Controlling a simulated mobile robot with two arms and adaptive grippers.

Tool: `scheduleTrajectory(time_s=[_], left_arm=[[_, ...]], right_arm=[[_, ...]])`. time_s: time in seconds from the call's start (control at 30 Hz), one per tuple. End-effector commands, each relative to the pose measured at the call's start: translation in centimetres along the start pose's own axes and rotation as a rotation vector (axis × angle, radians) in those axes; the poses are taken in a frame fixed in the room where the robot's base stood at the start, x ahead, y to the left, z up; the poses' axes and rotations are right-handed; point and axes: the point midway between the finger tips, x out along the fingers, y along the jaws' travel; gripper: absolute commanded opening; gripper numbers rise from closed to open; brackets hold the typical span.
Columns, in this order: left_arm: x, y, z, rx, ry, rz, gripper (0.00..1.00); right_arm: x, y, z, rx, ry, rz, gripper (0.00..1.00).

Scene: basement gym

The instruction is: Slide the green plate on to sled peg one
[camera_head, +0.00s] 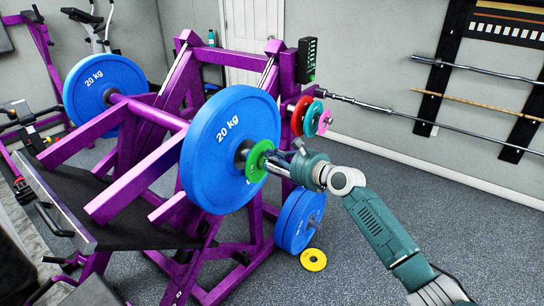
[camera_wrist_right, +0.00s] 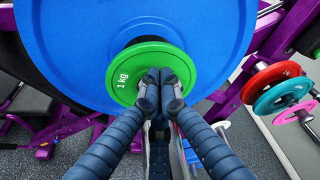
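The green plate (camera_head: 259,161), marked 1 kg in the right wrist view (camera_wrist_right: 122,80), stands upright around the silver sled peg (camera_head: 277,166), against or very close to the outer face of a big blue 20 kg plate (camera_head: 215,150). My right gripper (camera_head: 300,165) is at the green plate's outer side, beside the peg. In the right wrist view its two fingertips (camera_wrist_right: 159,76) are together in front of the plate's middle, with no plate between them. They hide the plate's centre and most of the peg. My left gripper is not in view.
The purple sled frame (camera_head: 160,165) fills the left and middle. Small red (camera_head: 301,115), teal (camera_head: 314,118) and pink (camera_head: 325,122) plates hang behind my right gripper. Blue plates (camera_head: 300,220) stand low, and a yellow plate (camera_head: 313,260) lies on the floor. The right floor is clear.

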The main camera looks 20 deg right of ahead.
Motion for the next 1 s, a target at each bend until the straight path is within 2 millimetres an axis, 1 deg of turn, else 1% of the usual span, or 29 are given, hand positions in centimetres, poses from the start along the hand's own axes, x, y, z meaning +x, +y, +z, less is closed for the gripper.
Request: scheduleTrajectory(time_s=[1.0], left_arm=[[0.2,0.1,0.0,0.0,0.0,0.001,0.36]], right_arm=[[2.7,0.1,0.9,0.001,-0.001,0.001,0.0]])
